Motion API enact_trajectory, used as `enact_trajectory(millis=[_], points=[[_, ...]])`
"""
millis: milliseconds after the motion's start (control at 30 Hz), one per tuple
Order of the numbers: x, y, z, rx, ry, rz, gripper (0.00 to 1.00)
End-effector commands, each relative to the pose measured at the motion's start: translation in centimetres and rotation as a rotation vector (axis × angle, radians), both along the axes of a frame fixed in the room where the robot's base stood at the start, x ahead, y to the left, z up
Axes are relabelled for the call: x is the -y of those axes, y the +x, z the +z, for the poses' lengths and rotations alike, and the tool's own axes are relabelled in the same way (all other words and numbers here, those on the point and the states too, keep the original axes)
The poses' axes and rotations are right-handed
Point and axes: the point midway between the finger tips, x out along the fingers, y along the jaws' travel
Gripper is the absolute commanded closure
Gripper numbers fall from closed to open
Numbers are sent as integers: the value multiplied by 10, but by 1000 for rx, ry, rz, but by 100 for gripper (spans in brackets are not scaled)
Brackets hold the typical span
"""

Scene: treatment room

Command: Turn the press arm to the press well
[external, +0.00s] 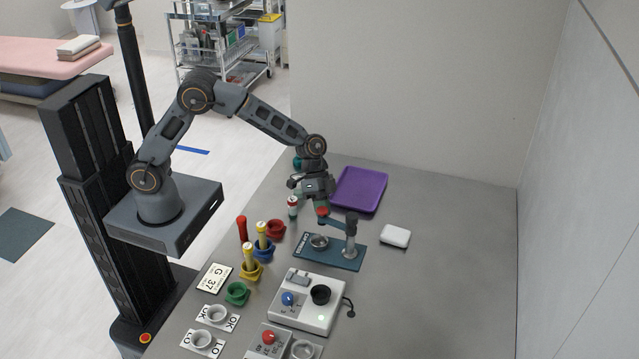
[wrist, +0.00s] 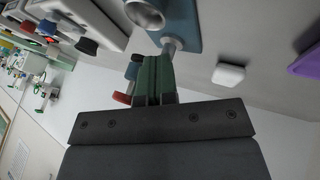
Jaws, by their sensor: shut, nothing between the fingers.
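The press has a teal base plate (external: 343,262) on the table, with a grey post (external: 350,240) at its right side. Its press arm (external: 336,221) reaches from the post top toward the back left and ends in a red knob (external: 322,212). The metal press well (external: 319,241) is at the plate's left; the arm is not over it. My gripper (external: 322,202) is shut and empty, close behind the red knob; contact is unclear. In the wrist view, my green fingers (wrist: 156,80) are together beside the red knob (wrist: 122,98) and hide part of the press arm.
A purple tray (external: 359,190) lies behind the press and a white box (external: 395,236) to its right. Coloured holders with sticks, such as the blue holder (external: 263,249), stand at the left. A white control box (external: 330,308) is in front. The table's right side is clear.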

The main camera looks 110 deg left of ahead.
Motion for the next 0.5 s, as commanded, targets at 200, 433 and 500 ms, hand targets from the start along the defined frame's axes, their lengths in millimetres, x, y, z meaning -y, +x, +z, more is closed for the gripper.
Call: enact_trajectory(millis=[200, 433, 500], points=[[11, -5, -2, 2, 1, 44, 100], [17, -7, 0, 1, 1, 43, 100], [18, -7, 0, 0, 1, 43, 100]])
